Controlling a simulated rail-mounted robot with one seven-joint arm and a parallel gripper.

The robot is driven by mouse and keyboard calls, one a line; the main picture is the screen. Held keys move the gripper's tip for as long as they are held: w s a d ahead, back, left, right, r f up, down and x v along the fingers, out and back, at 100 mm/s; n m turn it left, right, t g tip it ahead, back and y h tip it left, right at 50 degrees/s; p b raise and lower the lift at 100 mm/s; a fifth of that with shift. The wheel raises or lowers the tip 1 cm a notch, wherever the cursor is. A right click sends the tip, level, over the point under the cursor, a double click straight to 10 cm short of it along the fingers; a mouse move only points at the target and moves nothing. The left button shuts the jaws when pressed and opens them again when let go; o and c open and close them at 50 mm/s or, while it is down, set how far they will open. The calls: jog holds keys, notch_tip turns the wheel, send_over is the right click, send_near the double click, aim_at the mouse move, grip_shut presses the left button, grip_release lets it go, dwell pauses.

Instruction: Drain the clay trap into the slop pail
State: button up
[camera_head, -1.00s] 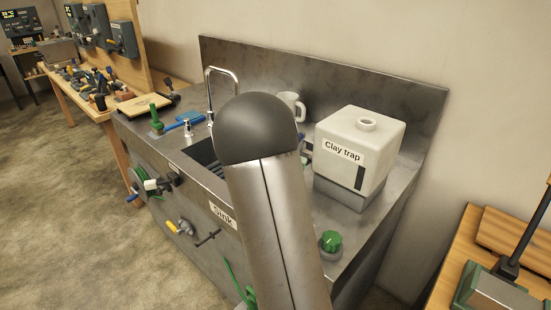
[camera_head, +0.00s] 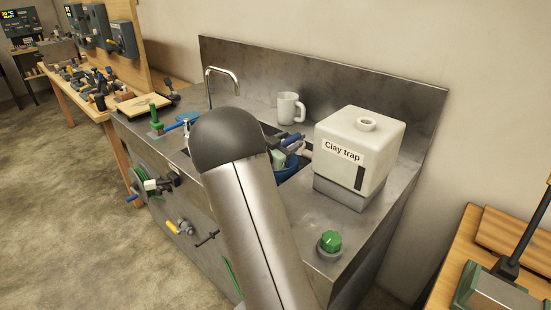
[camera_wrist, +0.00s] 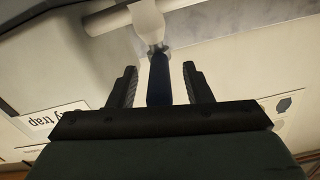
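The clay trap (camera_head: 378,140) is a pale, box-shaped tank with a round top opening, standing on a grey base on the sink counter. Its label also shows in the wrist view (camera_wrist: 58,118). In the wrist view, my gripper (camera_wrist: 159,66) is open, with a dark blue handle (camera_wrist: 159,85) between its fingers and a gap on each side. The handle joins a pale fitting on a pipe beside the trap. In the head view, my arm hides most of the gripper. A blue rim (camera_head: 290,170), perhaps the slop pail, shows partly in the sink; its inside is hidden.
A white mug (camera_head: 288,108) stands behind the sink near the curved faucet (camera_head: 222,76). A green knob (camera_head: 330,241) sits at the counter's front right. Valves and a hose reel line the sink front. Another bench (camera_head: 470,250) stands at right.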

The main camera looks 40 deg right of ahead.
jog(key=v, duration=0.7)
dwell(0.6)
jog(key=shift+f, duration=0.1)
